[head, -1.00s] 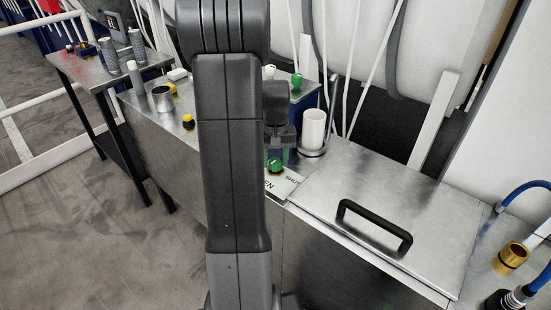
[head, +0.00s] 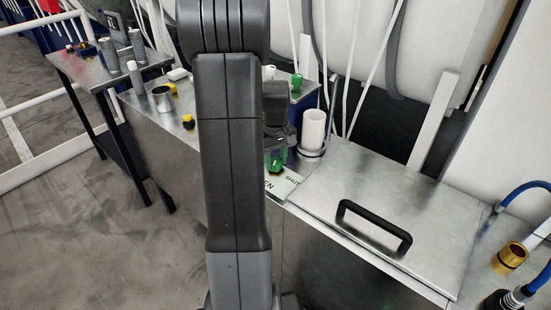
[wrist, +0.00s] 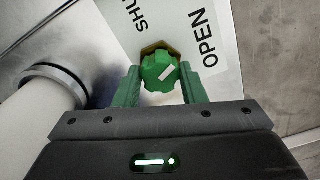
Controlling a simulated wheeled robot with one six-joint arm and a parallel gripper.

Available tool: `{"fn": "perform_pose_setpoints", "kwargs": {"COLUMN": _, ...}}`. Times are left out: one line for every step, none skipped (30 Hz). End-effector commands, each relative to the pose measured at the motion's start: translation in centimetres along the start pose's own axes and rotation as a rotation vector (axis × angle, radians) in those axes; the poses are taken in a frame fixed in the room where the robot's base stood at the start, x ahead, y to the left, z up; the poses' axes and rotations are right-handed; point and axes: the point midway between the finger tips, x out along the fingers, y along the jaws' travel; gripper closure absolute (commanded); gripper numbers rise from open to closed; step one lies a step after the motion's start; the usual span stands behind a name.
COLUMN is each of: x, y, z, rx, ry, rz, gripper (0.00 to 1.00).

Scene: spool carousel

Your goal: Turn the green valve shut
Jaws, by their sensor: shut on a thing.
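The green valve (wrist: 160,72) is a ribbed knob with a white pointer mark on a brass hex base, in the middle of the wrist view. The mark slants toward the upper right, on the OPEN side of the label. My gripper (wrist: 158,88) has its two green fingers on either side of the knob, shut on it. The white label plate (wrist: 190,28) reads OPEN and SHUT, the latter partly cut off.
A white cylinder (head: 313,128) stands in a ring close beside my gripper; it also shows in the wrist view (wrist: 35,110). A metal lid with a black handle (head: 375,225) lies to the right. A second green knob (head: 296,81) is farther back.

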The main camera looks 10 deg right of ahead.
Motion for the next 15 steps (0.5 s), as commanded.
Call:
{"fn": "perform_pose_setpoints", "kwargs": {"x": -0.12, "y": 0.04, "z": -0.07, "rx": -0.042, "ry": 0.002, "rz": 0.002, "gripper": 0.85}}
{"fn": "perform_pose_setpoints", "kwargs": {"x": -0.12, "y": 0.04, "z": -0.07, "rx": -0.071, "ry": 0.002, "rz": 0.002, "gripper": 0.85}}
{"fn": "perform_pose_setpoints", "kwargs": {"x": -0.12, "y": 0.04, "z": -0.07, "rx": -0.109, "ry": 0.002, "rz": 0.002, "gripper": 0.85}}
{"fn": "perform_pose_setpoints", "kwargs": {"x": -0.12, "y": 0.04, "z": -0.08, "rx": -0.137, "ry": 0.002, "rz": 0.002, "gripper": 0.85}}
{"fn": "perform_pose_setpoints", "kwargs": {"x": -0.12, "y": 0.04, "z": -0.08, "rx": -0.166, "ry": 0.003, "rz": 0.002, "gripper": 0.85}}
{"fn": "perform_pose_setpoints", "kwargs": {"x": -0.13, "y": 0.04, "z": -0.08, "rx": -0.204, "ry": 0.003, "rz": 0.002, "gripper": 0.85}}
{"fn": "perform_pose_setpoints", "kwargs": {"x": -0.13, "y": 0.04, "z": -0.08, "rx": -0.232, "ry": 0.003, "rz": 0.002, "gripper": 0.85}}
{"fn": "perform_pose_setpoints", "kwargs": {"x": -0.13, "y": 0.05, "z": -0.09, "rx": -0.261, "ry": 0.003, "rz": 0.002, "gripper": 0.85}}
{"fn": "perform_pose_setpoints", "kwargs": {"x": -0.13, "y": 0.05, "z": -0.09, "rx": -0.299, "ry": 0.003, "rz": 0.002, "gripper": 0.85}}
{"fn": "perform_pose_setpoints", "kwargs": {"x": -0.13, "y": 0.05, "z": -0.09, "rx": -0.327, "ry": 0.003, "rz": 0.002, "gripper": 0.85}}
{"fn": "perform_pose_setpoints", "kwargs": {"x": -0.14, "y": 0.05, "z": -0.09, "rx": -0.356, "ry": 0.003, "rz": 0.002, "gripper": 0.85}}
{"fn": "perform_pose_setpoints", "kwargs": {"x": -0.14, "y": 0.05, "z": -0.10, "rx": -0.394, "ry": 0.003, "rz": 0.003, "gripper": 0.85}}
{"fn": "perform_pose_setpoints", "kwargs": {"x": -0.14, "y": 0.05, "z": -0.10, "rx": -0.422, "ry": 0.003, "rz": 0.003, "gripper": 0.85}}
{"fn": "perform_pose_setpoints", "kwargs": {"x": -0.14, "y": 0.05, "z": -0.10, "rx": -0.451, "ry": 0.003, "rz": 0.003, "gripper": 0.85}}
{"fn": "perform_pose_setpoints", "kwargs": {"x": -0.14, "y": 0.05, "z": -0.10, "rx": -0.489, "ry": 0.003, "rz": 0.003, "gripper": 0.85}}
